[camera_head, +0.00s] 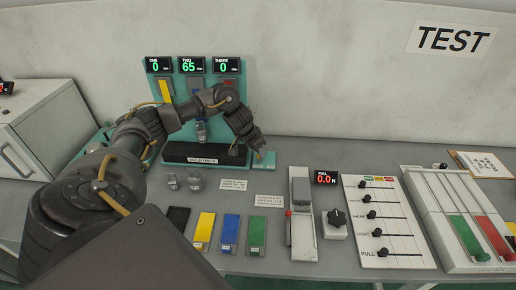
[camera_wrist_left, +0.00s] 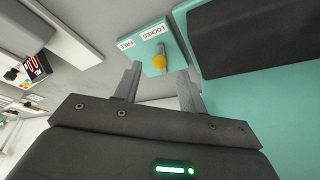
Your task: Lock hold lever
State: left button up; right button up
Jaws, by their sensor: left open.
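The hold lever (camera_wrist_left: 159,62) shows in the left wrist view as a yellow knob with a short grey stalk. It sits on a small teal plate (camera_wrist_left: 152,72) with two labels, LOCKED (camera_wrist_left: 152,30) and FREE (camera_wrist_left: 126,43). The knob lies nearer the LOCKED label in the picture, but I cannot tell the lever's setting. My left gripper (camera_wrist_left: 159,73) is open, with its fingertips either side of the knob in the picture; I see no contact. In the head view my left gripper (camera_head: 261,153) points down at the plate, largely hiding it. My right gripper is not in view.
A black rack (camera_head: 200,158) stands beside the plate, before a teal panel (camera_head: 158,113) with three displays. A grey cabinet (camera_head: 50,125) stands left.

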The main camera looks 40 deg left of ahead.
pick_arm(q)
jog(key=v, duration=0.6)
jog(key=shift+r, duration=0.3)
jog(key=shift+s, duration=0.15)
